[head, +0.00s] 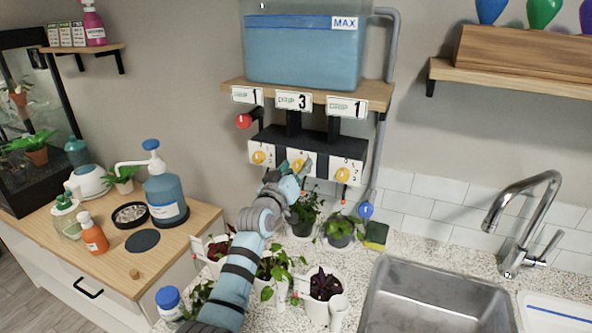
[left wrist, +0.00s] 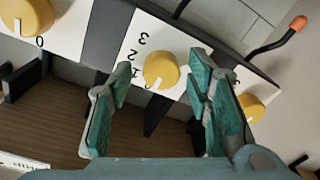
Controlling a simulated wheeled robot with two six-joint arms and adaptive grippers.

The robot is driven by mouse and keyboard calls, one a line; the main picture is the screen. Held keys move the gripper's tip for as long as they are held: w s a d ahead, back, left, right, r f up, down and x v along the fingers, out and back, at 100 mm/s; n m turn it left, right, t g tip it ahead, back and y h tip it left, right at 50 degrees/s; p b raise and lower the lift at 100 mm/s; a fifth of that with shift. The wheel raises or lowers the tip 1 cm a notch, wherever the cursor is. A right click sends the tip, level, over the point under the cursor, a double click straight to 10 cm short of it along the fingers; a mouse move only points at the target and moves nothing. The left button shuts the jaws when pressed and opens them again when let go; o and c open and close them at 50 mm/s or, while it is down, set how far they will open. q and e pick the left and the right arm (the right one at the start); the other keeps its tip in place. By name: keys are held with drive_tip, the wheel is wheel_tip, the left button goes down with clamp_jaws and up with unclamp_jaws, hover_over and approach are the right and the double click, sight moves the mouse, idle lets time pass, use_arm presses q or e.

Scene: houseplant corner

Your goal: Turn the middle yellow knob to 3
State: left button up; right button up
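The middle yellow knob (head: 299,166) sits on the white panel under the "DRIP 3" card (head: 293,101). In the left wrist view the knob (left wrist: 162,70) has a white mark pointing down, slightly left; digits 2 and 3 show to its upper left. I cannot tell exactly which number it points at. My left gripper (head: 291,174) is just in front of the knob. In the left wrist view its fingers (left wrist: 158,105) are apart, one on each side below the knob, with nothing between the tips. My right gripper is not in view.
Yellow knobs stand to the left (head: 258,157) and right (head: 342,174) of the middle one. A blue water tank (head: 303,55) is on the shelf above. Potted plants (head: 303,213) stand on the counter below. A sink (head: 435,300) is at the right.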

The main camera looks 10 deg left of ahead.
use_arm(q)
drive_tip(key=shift+w+f, duration=0.1)
clamp_jaws()
drive_tip(key=shift+f+m+b, duration=0.1)
drive_tip(key=shift+m+b, duration=0.2)
drive_tip(key=shift+m, duration=0.1)
drive_tip(key=m+b, duration=0.2)
drive_tip(key=m, duration=0.1)
drive_tip(key=shift+f+m, duration=0.1)
drive_tip(key=shift+m, duration=0.2)
drive_tip(key=m+b, duration=0.3)
drive_tip(key=m, duration=0.3)
drive_tip(key=shift+m+b, duration=0.3)
drive_tip(key=m+b, duration=0.3)
drive_tip(key=m, duration=0.3)
drive_tip(key=shift+m+h, duration=0.3)
drive_tip(key=shift+h, duration=0.1)
drive_tip(key=m+b, duration=0.2)
drive_tip(key=m, duration=0.1)
drive_tip(key=shift+m, duration=0.3)
drive_tip(key=shift+m+b, duration=0.55)
drive_tip(key=shift+m, duration=1.15)
